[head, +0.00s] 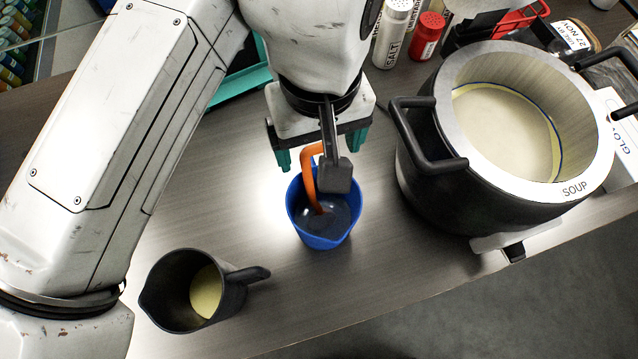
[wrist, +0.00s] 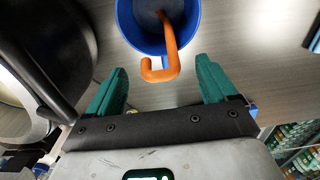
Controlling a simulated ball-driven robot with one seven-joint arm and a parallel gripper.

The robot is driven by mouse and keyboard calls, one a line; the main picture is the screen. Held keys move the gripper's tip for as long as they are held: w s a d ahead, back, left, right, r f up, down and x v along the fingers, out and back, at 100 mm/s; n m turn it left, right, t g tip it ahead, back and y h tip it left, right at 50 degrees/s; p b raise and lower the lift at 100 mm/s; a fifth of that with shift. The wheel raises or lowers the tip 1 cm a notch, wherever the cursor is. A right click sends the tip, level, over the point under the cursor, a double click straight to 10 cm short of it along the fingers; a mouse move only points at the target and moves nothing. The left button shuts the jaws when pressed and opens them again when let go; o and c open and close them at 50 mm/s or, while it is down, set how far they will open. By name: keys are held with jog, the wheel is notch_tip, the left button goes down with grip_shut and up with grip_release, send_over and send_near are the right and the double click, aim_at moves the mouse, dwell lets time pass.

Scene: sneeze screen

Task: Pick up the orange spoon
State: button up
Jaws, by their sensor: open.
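The orange spoon (head: 309,178) stands tilted in a blue jug (head: 327,238), its hooked handle rising over the rim. In the wrist view the orange spoon (wrist: 170,45) leans out of the blue jug (wrist: 126,22), with its hook toward my gripper. My gripper (head: 320,150) is above the jug's far side. In the wrist view my gripper's teal fingers (wrist: 160,83) are apart, with the hook just beyond and between their tips. Nothing is held. The spoon's bowl is inside the jug and hard to make out. A dark wrist part hides some of the jug in the head view.
A large soup pot (head: 440,190) with black handles stands right of the jug. A black jug (head: 178,310) with yellowish contents is at the lower left. Salt (head: 392,35) and red (head: 428,36) shakers stand at the back. The counter between the two jugs is clear.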

notch_tip(320, 180, down, 4)
jog(key=b, duration=0.3)
jog(key=shift+s, duration=0.15)
jog(key=shift+d, duration=0.1)
jog(key=shift+c, duration=0.5)
jog(key=c, duration=1.3)
jog(key=shift+o, duration=0.2)
jog(key=shift+r, duration=0.1)
notch_tip(320, 180, up, 18)
jog(key=p, duration=0.6)
jog(key=shift+p, duration=0.3)
